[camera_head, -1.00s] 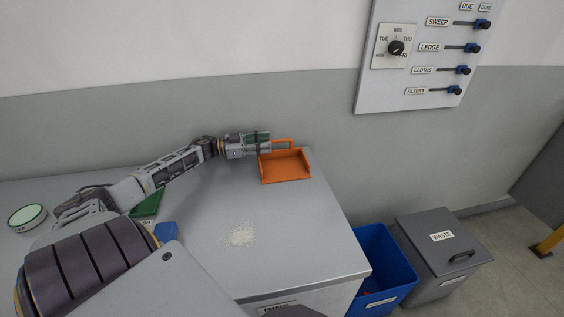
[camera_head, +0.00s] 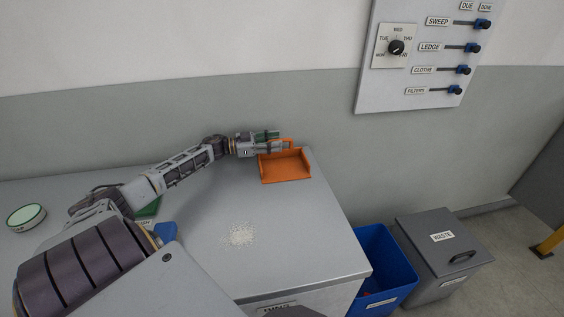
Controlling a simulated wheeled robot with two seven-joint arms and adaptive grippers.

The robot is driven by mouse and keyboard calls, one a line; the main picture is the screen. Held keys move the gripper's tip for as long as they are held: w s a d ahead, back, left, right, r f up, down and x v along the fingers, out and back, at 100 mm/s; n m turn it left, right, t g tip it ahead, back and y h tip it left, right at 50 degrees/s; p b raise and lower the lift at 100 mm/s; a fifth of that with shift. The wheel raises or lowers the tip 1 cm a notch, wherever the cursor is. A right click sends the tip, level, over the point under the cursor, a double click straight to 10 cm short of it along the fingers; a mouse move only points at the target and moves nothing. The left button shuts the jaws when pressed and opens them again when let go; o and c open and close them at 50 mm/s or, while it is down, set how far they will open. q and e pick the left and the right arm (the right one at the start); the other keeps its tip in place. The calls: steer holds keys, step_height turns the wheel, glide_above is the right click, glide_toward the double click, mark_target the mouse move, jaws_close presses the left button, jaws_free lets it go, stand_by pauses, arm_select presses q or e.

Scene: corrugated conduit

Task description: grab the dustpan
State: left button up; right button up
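The orange dustpan (camera_head: 285,168) lies on the grey cabinet top near its far right corner, with its looped handle (camera_head: 291,143) at the back. My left gripper (camera_head: 276,142) reaches in from the left to the back of the dustpan, at the handle. Its two fingers look apart, one on the far side and one on the near side, with the handle's left part at the fingertips. The view is too small to tell whether they touch it. My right gripper is not in view.
A pile of pale debris (camera_head: 238,235) lies on the cabinet top (camera_head: 300,235). A blue bin (camera_head: 385,270) and a grey waste bin (camera_head: 445,255) stand on the floor to the right. A switch board (camera_head: 420,60) hangs on the wall.

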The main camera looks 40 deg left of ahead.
arm_select(q)
steer(key=shift+x, duration=0.8)
steer(key=shift+c, duration=0.4)
jaws_close()
